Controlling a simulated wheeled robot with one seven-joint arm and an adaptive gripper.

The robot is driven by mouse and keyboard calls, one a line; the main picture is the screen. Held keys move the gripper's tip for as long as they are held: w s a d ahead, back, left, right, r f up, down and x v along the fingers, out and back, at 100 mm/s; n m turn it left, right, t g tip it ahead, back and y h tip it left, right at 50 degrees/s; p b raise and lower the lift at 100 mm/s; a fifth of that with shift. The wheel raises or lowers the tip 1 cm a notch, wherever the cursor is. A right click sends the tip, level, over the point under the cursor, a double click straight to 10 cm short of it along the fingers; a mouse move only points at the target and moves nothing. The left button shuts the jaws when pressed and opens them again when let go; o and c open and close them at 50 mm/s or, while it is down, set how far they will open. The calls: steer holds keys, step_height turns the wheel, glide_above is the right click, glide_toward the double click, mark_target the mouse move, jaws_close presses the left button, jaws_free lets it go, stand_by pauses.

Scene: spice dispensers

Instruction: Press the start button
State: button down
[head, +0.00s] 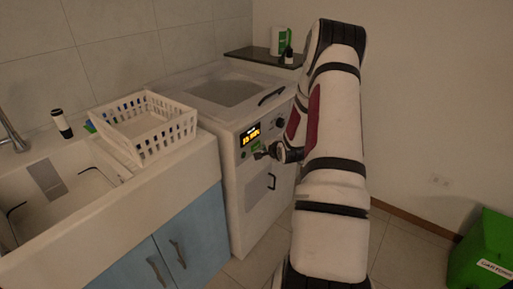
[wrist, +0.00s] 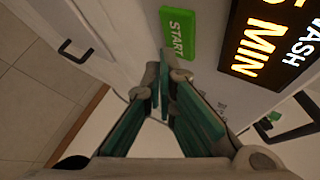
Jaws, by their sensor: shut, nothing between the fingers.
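The green start button (wrist: 177,34), lettered START, shows at the upper middle of the wrist view, beside a lit display (wrist: 266,43) with orange text. In the head view the button (head: 256,146) is a small green patch under the display (head: 250,133) on the front of a white washing machine (head: 258,202). My gripper (wrist: 163,62) is shut and empty, its fingertips just at the lower left edge of the button in the wrist view. I cannot tell whether they touch it. In the head view my gripper (head: 261,154) is close to the machine's front panel.
A sink counter (head: 180,168) with a white basket (head: 150,125) adjoins the machine on the left. A dark shelf (head: 262,58) with bottles is behind it. A green bin (head: 484,245) stands at the far right. The floor between is clear.

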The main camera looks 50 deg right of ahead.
steer(key=shift+w, duration=0.35)
steer(key=shift+w, duration=0.4)
stand_by(0.6)
stand_by(0.3)
steer(key=shift+s+p, duration=0.4)
steer(key=shift+s, duration=0.4)
steer(key=shift+s, duration=0.1)
steer(key=s+p, duration=0.2)
steer(key=s, duration=0.2)
steer(key=shift+s+d+p, duration=0.15)
steer(key=shift+s+p, duration=0.2)
steer(key=shift+s, duration=0.05)
steer(key=shift+r, duration=0.1)
stand_by(0.5)
